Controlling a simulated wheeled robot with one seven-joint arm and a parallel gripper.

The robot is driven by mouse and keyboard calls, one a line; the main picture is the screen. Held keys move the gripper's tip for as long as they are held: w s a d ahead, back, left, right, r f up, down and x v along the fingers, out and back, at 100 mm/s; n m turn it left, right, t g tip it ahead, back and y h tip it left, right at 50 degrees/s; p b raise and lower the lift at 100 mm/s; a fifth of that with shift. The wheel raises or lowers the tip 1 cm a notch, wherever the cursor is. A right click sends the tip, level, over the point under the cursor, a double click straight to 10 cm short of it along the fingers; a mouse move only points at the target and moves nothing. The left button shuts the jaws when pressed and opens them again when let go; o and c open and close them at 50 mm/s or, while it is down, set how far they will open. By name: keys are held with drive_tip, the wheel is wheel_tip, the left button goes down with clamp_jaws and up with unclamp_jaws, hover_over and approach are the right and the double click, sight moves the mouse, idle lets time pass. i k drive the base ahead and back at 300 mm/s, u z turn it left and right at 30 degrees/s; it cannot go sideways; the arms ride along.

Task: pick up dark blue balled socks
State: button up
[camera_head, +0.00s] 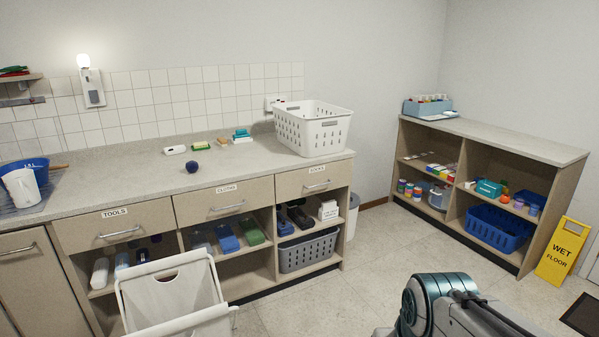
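The dark blue balled socks (193,167) look like a small round dark ball on the grey countertop (120,192), above the middle drawer. Part of my arm shows at the lower right, far from the socks. My gripper is not in this view.
A white laundry basket (313,130) stands at the counter's right end. A white cloth hamper (172,297) stands on the floor before the counter. A yellow wet-floor sign (562,251) stands right; middle floor is clear.

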sight(192, 167)
drive_tip(key=z, duration=0.35)
drive_tip(key=i, duration=2.05)
drive_tip(key=u, duration=0.3)
drive_tip(key=i, duration=1.35)
drive_tip(key=u, duration=1.85)
drive_tip(key=i, duration=0.75)
drive_tip(key=u, duration=0.7)
